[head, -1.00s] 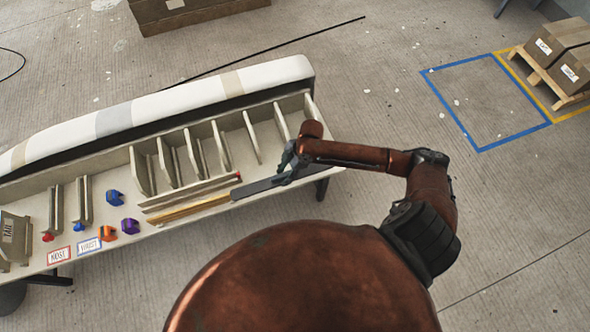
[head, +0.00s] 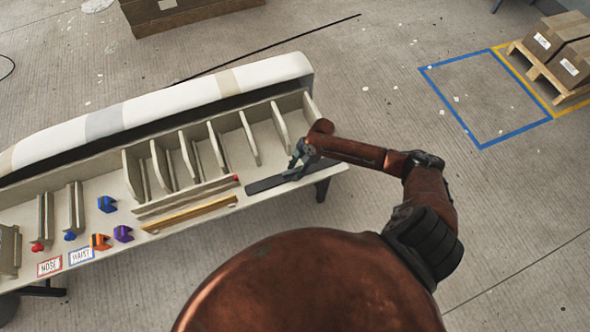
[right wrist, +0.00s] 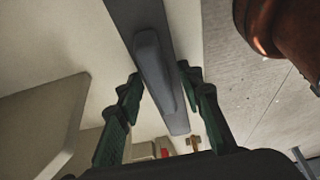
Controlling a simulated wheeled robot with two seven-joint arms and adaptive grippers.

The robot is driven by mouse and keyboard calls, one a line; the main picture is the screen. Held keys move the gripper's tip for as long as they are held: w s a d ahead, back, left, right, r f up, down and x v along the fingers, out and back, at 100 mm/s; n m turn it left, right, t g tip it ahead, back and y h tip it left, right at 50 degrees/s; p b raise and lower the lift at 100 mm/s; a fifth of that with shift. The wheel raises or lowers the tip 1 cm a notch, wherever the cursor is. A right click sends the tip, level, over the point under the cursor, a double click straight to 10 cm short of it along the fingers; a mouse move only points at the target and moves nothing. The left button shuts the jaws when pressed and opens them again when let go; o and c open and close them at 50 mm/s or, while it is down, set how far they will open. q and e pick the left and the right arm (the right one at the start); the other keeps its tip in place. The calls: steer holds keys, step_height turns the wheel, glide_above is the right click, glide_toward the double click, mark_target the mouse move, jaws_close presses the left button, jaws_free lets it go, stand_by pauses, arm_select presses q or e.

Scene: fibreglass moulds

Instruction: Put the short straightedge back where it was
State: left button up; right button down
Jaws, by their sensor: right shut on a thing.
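The short straightedge (head: 268,183) is a flat dark grey bar over the right end of the bench shelf. In the right wrist view it shows a raised grip (right wrist: 152,62) along its middle. My right gripper (head: 299,163) is shut on this grip, with a dark green finger on each side in the right wrist view (right wrist: 160,76). I cannot tell whether the bar touches the shelf or hangs just above it. Its right part is partly hidden by my gripper. My left gripper is not in view.
A yellow bar (head: 190,213) and a thin red-tipped rail (head: 185,197) lie left of the straightedge. Upright dividers (head: 250,139) stand behind. Coloured blocks (head: 123,233) and NOSE (head: 49,267) and WAIST (head: 82,256) labels are further left. Boxes (head: 565,45) stand far right.

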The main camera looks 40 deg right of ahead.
steer(key=shift+r, duration=0.1)
steer(key=c, duration=1.3)
jaws_free()
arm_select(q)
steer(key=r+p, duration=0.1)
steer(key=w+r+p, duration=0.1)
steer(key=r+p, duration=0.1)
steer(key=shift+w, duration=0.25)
arm_select(e)
steer(key=v, duration=1.2)
steer(key=shift+s, duration=0.1)
